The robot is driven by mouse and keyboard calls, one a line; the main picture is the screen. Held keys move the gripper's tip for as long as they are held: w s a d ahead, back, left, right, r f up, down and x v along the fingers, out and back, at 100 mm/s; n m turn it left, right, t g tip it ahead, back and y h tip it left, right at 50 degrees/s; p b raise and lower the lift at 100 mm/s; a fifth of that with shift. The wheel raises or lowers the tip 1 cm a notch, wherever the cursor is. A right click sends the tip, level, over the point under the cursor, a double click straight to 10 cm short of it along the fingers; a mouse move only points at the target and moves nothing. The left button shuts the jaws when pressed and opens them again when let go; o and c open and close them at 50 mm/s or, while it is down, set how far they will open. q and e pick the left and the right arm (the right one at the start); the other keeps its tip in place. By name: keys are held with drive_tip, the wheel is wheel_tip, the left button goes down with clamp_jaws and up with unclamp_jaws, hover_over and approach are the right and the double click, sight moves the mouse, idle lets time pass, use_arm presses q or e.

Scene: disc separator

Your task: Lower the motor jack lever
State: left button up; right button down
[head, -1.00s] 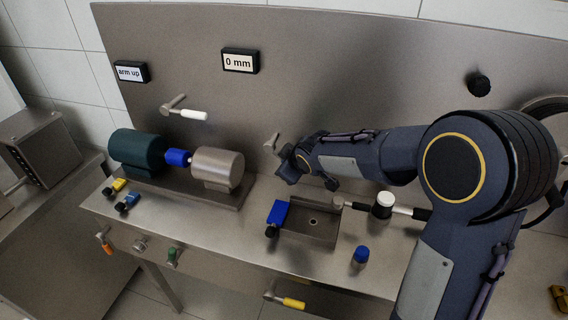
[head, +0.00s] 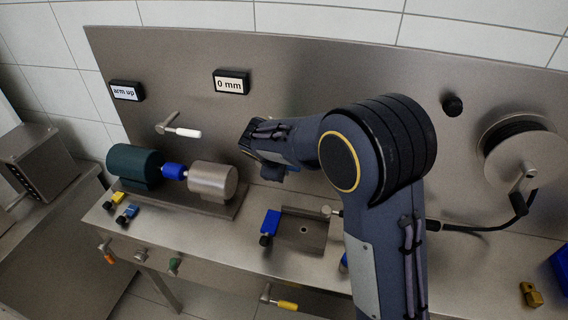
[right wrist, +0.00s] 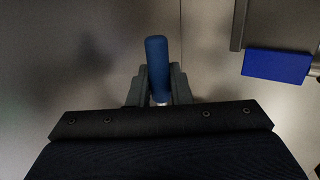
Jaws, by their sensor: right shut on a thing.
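My right gripper (right wrist: 159,86) is shut on a blue lever handle (right wrist: 157,50), with one finger on each side of it in the right wrist view. In the head view my right wrist (head: 268,148) is close to the steel back panel, and my own arm hides the held handle and the fingertips there. Another lever with a white handle (head: 187,133) sticks out from the panel, farther left. A sign reading "arm up" (head: 125,92) and a display reading "0 mm" (head: 230,84) are on the panel. My left gripper is not in view.
A dark green motor (head: 134,166) and a steel cylinder (head: 213,180) stand on the bench left of my arm. A black knob (head: 453,105) and a cable reel (head: 525,160) are at right.

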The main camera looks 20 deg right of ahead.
idle(0.5)
drive_tip(key=c, duration=1.4)
unclamp_jaws()
drive_tip(key=shift+o, duration=0.2)
drive_tip(key=v, duration=0.8)
drive_tip(key=shift+b, duration=0.4)
